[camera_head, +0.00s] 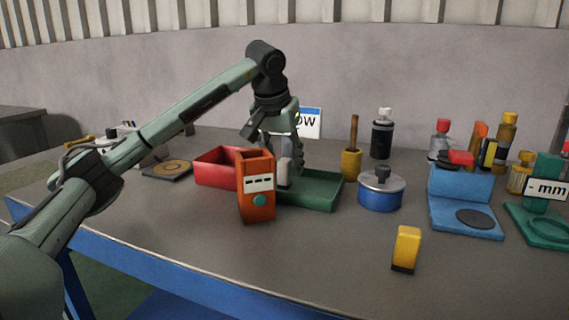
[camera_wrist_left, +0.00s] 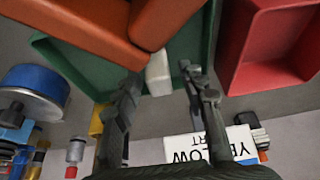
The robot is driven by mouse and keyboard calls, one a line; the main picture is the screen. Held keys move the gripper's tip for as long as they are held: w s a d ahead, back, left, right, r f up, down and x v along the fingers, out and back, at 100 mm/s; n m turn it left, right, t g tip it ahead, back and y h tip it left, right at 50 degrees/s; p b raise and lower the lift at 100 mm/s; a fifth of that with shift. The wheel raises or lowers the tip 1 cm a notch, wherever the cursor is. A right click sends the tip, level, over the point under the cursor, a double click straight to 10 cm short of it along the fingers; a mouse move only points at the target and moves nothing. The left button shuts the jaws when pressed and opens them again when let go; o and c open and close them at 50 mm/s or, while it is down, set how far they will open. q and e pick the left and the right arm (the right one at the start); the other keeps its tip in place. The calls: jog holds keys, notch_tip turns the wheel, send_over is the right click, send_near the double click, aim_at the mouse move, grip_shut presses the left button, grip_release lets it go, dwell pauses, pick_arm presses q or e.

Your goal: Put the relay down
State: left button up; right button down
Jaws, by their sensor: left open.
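A small pale block (camera_head: 284,173), which looks to be the relay, stands upright at the green tray (camera_head: 322,190), partly hidden behind the orange meter (camera_head: 257,188). In the left wrist view the block (camera_wrist_left: 158,72) sits between the two fingers, with the green tray (camera_wrist_left: 70,62) around it. My left gripper (camera_head: 283,158) points down over the tray from above. Its fingers (camera_wrist_left: 160,78) are open, with gaps showing on both sides of the block. My right gripper is in neither view.
A red tray (camera_head: 213,168) adjoins the green one on the left. A blue pot (camera_head: 380,190) and a yellow cup with a brush (camera_head: 351,163) stand to the right. A yellow block (camera_head: 406,248) stands near the front. The table front is otherwise largely clear.

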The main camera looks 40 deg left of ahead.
pick_arm(q)
jog(key=p+v, duration=0.1)
jog(key=v, duration=1.1)
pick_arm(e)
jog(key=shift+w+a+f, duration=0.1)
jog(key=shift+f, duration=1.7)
